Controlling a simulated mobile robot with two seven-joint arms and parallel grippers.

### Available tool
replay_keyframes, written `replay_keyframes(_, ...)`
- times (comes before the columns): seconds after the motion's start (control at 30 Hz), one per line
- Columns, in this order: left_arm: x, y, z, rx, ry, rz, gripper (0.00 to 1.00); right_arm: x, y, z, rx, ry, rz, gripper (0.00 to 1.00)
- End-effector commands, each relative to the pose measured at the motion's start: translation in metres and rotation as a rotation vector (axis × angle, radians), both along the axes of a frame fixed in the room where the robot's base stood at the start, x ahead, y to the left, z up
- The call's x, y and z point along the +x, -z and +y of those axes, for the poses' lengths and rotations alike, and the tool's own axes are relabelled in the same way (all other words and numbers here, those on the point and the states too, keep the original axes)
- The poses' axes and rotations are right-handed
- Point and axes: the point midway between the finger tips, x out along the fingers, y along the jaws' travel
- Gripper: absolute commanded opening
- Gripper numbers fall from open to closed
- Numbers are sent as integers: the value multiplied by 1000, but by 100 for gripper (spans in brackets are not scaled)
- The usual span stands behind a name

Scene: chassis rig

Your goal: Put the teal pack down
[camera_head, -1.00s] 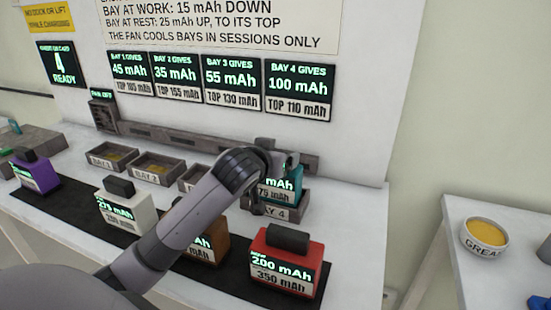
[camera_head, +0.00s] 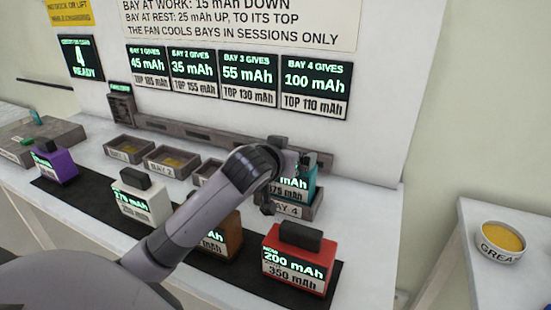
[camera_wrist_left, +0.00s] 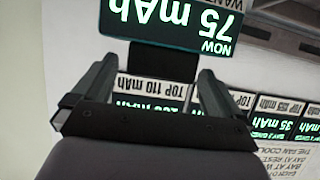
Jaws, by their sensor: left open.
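The teal pack (camera_head: 312,179) stands in the Bay 4 tray (camera_head: 292,211), partly hidden by my left arm. In the left wrist view the pack's lit screen (camera_wrist_left: 170,22) reads 75 mAh NOW, upside down. Its dark handle (camera_wrist_left: 163,60) lies between my fingers. My left gripper (camera_head: 288,172) is at the top of the pack. In the left wrist view the left gripper (camera_wrist_left: 155,78) is open, with its fingers apart on either side of the handle. My right gripper is not in view.
Purple (camera_head: 56,166), white (camera_head: 138,203), brown (camera_head: 226,236) and red (camera_head: 299,262) packs stand on a black mat in front of the bays. Bay 1 (camera_head: 127,149) and Bay 2 (camera_head: 166,161) look empty. A grease tub (camera_head: 502,242) stands on a side table at right.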

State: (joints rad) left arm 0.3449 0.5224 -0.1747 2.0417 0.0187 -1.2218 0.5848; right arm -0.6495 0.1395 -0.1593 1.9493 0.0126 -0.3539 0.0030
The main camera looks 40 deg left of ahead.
Motion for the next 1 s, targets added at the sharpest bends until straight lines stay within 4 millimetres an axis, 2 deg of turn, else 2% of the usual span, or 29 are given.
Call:
replay_keyframes(0.3, -50, -22, -12, 0, 0, -1, 100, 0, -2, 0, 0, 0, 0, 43)
replay_keyframes(0.5, -76, -33, -18, 0, 0, -1, 100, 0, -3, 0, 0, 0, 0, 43)
replay_keyframes(0.7, -90, -38, -21, 1, -2, 0, 100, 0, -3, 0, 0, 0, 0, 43)
replay_keyframes(1.0, -93, -39, -22, 1, -2, 0, 100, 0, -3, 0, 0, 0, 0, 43)
